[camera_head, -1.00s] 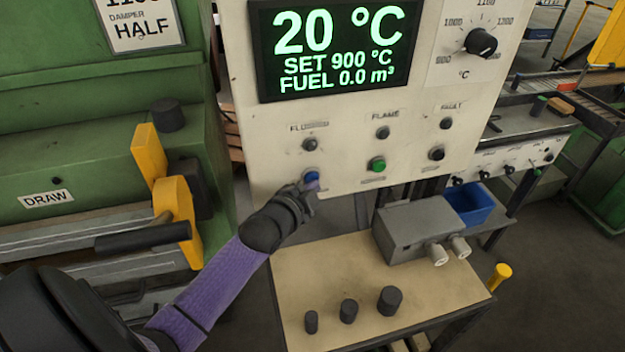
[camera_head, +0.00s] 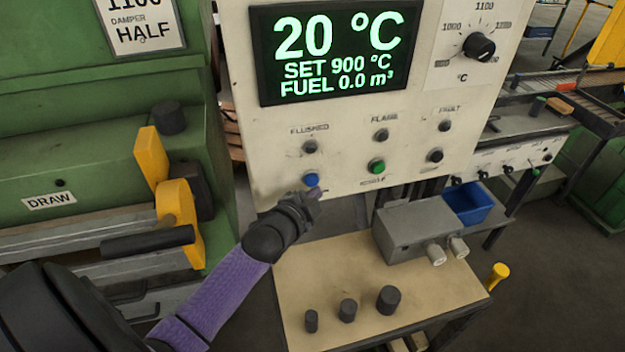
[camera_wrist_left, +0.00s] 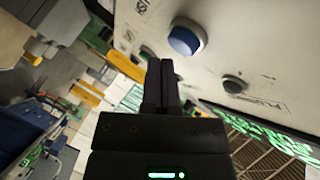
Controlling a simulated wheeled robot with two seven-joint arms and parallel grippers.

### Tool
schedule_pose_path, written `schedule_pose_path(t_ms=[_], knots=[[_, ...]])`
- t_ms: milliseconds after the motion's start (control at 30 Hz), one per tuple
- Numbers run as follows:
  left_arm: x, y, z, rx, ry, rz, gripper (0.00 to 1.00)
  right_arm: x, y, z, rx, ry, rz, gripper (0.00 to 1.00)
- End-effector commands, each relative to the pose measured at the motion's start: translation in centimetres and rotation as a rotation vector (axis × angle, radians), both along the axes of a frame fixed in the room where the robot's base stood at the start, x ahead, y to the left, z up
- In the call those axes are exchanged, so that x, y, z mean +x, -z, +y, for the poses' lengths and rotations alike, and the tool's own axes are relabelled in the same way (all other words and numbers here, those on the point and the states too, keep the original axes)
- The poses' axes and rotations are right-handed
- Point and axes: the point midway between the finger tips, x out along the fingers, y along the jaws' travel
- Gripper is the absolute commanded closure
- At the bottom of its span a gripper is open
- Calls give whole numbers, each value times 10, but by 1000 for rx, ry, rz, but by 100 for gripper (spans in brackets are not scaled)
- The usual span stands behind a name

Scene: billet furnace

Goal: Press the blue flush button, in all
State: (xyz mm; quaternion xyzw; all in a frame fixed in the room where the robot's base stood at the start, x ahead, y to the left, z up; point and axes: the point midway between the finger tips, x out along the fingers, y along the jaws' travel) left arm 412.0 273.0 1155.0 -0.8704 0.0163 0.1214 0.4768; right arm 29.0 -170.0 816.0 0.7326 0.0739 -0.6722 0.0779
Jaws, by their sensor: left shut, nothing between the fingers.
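The blue flush button (camera_head: 311,179) is on the lower left of the pale control panel (camera_head: 350,180), under a dark lamp (camera_head: 310,147) labelled FLUSHED. In the left wrist view the blue button (camera_wrist_left: 185,38) shows large, up and to the right of the fingertips. My left gripper (camera_head: 316,192) is shut and empty, just below the button in the head view. In the left wrist view its fingers (camera_wrist_left: 161,66) are together, with a gap visible between them and the button. My right gripper is not in view.
A green button (camera_head: 377,166) and a black one (camera_head: 435,156) sit to the right on the panel. Below stands a table (camera_head: 350,270) with a grey box (camera_head: 410,228) and several dark cylinders. A green furnace with a yellow-bracketed handle (camera_head: 150,240) is at left.

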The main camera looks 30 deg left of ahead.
Motion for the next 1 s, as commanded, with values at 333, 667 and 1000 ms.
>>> schedule_pose_path(t_ms=[333,667,1000], knots=[[-17,-3,-20,-1,0,1,100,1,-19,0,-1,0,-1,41],[-32,-1,-38,0,0,0,100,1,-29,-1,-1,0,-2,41],[-32,0,-38,1,0,0,100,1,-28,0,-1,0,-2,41]])
